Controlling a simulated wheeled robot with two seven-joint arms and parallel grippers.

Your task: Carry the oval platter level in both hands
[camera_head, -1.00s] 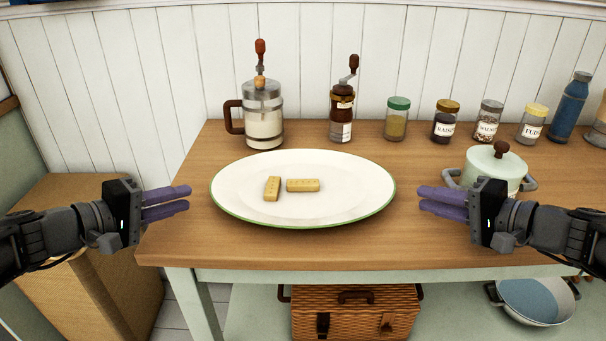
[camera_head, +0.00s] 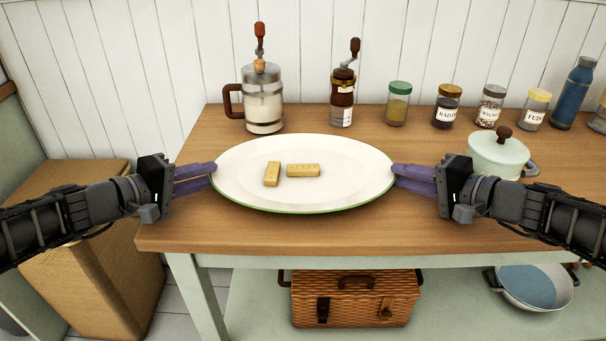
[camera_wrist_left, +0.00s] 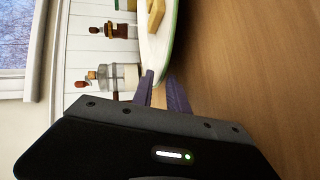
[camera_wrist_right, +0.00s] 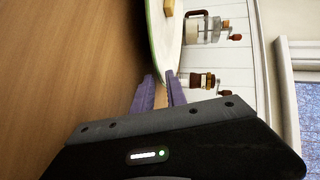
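The oval white platter (camera_head: 330,190) with a green rim rests on the wooden tabletop, and two yellow-brown biscuit-like bars (camera_head: 272,173) (camera_head: 303,170) lie on it. My left gripper (camera_head: 214,174) is at the platter's left end, its purple fingers apart. In the left wrist view the platter rim (camera_wrist_left: 163,65) reaches the gap between those fingers (camera_wrist_left: 159,78). My right gripper (camera_head: 394,174) is at the right end, fingers also apart. In the right wrist view the rim (camera_wrist_right: 160,60) comes to the gap between its fingers (camera_wrist_right: 160,78). Exact finger contact is hard to see.
A glass press (camera_head: 263,105), a grinder (camera_head: 342,100), several labelled jars (camera_head: 446,108) and a blue bottle (camera_head: 573,92) stand behind. A lidded pot (camera_head: 498,158) is close to my right gripper. A wicker basket (camera_head: 352,305) and a pan (camera_head: 535,288) are below.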

